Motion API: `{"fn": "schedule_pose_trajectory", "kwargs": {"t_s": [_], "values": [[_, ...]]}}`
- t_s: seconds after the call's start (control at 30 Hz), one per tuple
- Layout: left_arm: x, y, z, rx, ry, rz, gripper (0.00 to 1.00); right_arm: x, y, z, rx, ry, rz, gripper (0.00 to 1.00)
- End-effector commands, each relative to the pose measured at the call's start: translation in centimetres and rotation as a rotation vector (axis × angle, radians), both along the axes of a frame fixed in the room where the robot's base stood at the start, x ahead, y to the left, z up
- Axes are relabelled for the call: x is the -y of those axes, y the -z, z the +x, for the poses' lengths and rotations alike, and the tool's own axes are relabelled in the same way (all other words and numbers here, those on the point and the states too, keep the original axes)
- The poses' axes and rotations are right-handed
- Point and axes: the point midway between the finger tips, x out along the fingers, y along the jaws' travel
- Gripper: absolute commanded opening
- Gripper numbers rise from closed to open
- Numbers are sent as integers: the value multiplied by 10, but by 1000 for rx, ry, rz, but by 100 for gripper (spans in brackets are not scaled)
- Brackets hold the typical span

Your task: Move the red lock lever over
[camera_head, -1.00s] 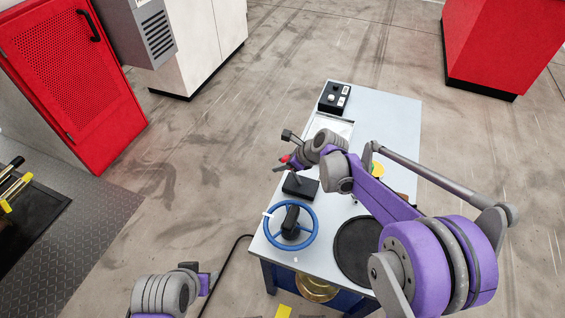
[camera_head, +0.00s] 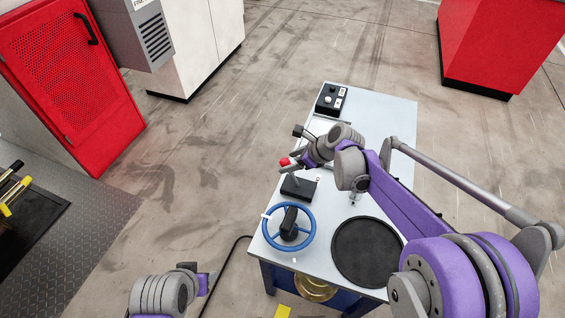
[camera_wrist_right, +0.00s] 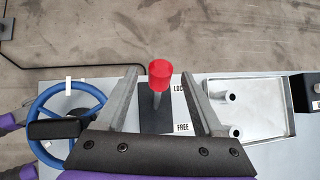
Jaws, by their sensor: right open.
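The lock lever has a red knob (camera_wrist_right: 160,73) on a grey stem rising from a black base plate (camera_wrist_right: 152,115). The words LOCK, partly covered, and FREE are printed to the right of the plate. In the head view the red knob (camera_head: 284,162) shows beside my right gripper (camera_head: 292,152), above the lever's black base (camera_head: 298,188). In the right wrist view my right gripper (camera_wrist_right: 160,80) is open, one finger on each side of the knob and stem, with gaps on both sides. My left arm's end (camera_head: 198,278) is low in the head view; its fingers are unclear.
A blue handwheel (camera_head: 313,228) stands left of the lever in the wrist view. The table (camera_head: 390,112) also carries a black round disc (camera_head: 366,252), a metal tray (camera_wrist_right: 255,108) with short posts, and a black control box (camera_head: 331,99). The floor around is mostly clear.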

Motion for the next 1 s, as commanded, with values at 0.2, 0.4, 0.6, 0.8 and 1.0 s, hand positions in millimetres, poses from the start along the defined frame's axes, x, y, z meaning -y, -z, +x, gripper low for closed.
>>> {"fn": "schedule_pose_trajectory", "kwargs": {"t_s": [0.2,0.4,0.6,0.8,1.0], "values": [[0,-8,0,3,0,0,50,18,-27,-13,0,1,-1,70],[0,-9,0,3,0,0,50,22,-33,-16,0,-1,0,70],[0,-9,0,3,0,0,50,22,-33,-16,0,-1,0,70],[0,-9,0,3,0,0,50,22,-33,-16,0,-1,0,70],[0,-9,0,3,0,0,50,26,-38,-32,46,-73,-64,70]]}}
